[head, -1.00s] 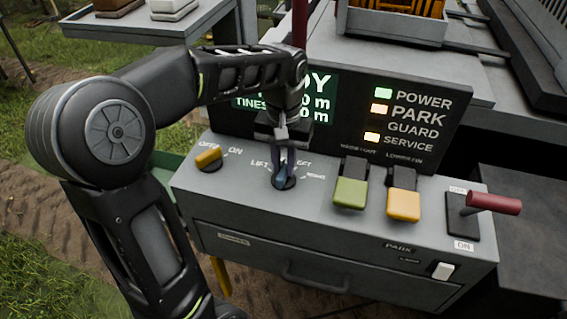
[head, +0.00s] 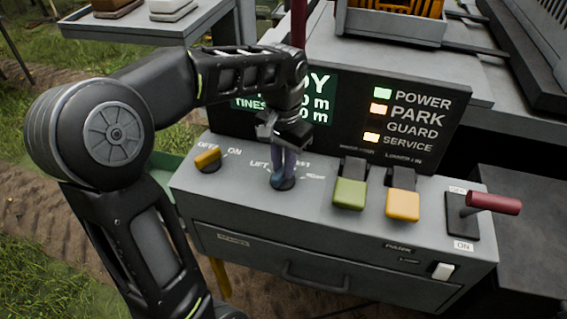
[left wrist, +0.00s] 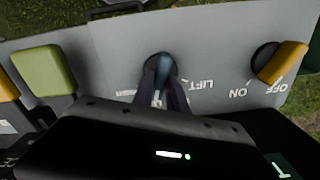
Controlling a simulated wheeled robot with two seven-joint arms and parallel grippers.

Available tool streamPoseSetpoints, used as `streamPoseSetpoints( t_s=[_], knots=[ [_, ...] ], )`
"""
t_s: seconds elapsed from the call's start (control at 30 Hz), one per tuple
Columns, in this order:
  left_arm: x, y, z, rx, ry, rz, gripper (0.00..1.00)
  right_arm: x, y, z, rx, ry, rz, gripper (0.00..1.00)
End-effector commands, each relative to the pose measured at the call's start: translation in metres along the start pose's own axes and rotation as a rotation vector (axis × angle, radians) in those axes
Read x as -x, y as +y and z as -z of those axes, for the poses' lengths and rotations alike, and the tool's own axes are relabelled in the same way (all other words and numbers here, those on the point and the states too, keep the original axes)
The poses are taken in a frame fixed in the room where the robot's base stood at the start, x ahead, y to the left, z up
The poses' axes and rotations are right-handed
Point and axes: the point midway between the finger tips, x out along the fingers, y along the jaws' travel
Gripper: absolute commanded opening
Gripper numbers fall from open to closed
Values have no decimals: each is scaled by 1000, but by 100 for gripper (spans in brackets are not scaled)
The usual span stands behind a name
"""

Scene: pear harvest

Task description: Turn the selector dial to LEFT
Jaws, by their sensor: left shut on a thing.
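The selector dial (head: 284,183) is a dark round knob with a blue grip on the sloped grey control panel. White lettering surrounds it: LIFT shows to its left, and the labels on its right are partly covered or too small to read. My left gripper (head: 283,174) points down at the dial and is shut on its blue grip. In the left wrist view the dial (left wrist: 160,66) sits between the two fingertips (left wrist: 163,88). The fingers hide part of the grip, so its exact pointing is hard to tell. My right gripper is not in view.
A yellow OFF/ON knob (head: 207,158) is left of the dial. A green switch (head: 349,193), a yellow switch (head: 403,204) and a red-handled lever (head: 492,203) are to the right. A lit display board (head: 410,115) stands behind. A drawer handle (head: 315,279) is below.

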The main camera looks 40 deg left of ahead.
Motion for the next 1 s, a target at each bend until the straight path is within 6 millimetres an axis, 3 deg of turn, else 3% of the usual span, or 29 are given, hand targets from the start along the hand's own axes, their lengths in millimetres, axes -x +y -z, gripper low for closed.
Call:
streamPoseSetpoints(
  t_s=[0.03,0.07,0.3,0.67,1.0],
  knots=[
    [1,0,0,0,2,1,0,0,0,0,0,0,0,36],
    [1,0,0,1,2,1,21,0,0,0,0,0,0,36],
    [0,0,0,1,1,1,40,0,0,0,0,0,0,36],
    [5,0,1,1,3,1,40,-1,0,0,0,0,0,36],
    [55,0,1,1,6,0,40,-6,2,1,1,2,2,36]
  ],
)
